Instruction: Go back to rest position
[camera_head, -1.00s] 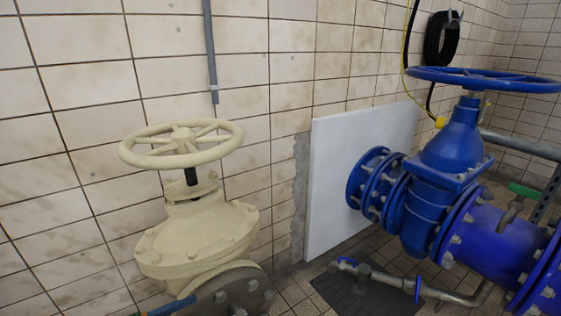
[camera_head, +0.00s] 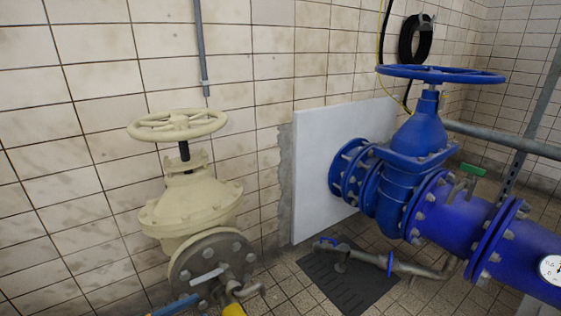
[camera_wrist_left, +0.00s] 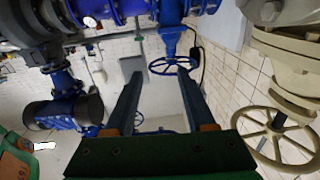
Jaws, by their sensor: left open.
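My left gripper (camera_wrist_left: 159,76) shows in the left wrist view with its two long dark fingers spread apart. It is open, and nothing is between the fingers. A blue handwheel shows beyond the fingertips in that view (camera_wrist_left: 173,65). A cream handwheel (camera_wrist_left: 273,140) is to the right of the fingers, apart from them. Neither gripper appears in the head view, and my right gripper is in no view.
The cream valve (camera_head: 190,207) stands at left against the tiled wall, its handwheel (camera_head: 177,124) on top. The blue valve (camera_head: 420,135) and thick blue pipe (camera_head: 460,222) fill the right. A white panel (camera_head: 315,170) stands between them. A dark mat (camera_head: 345,285) lies on the floor.

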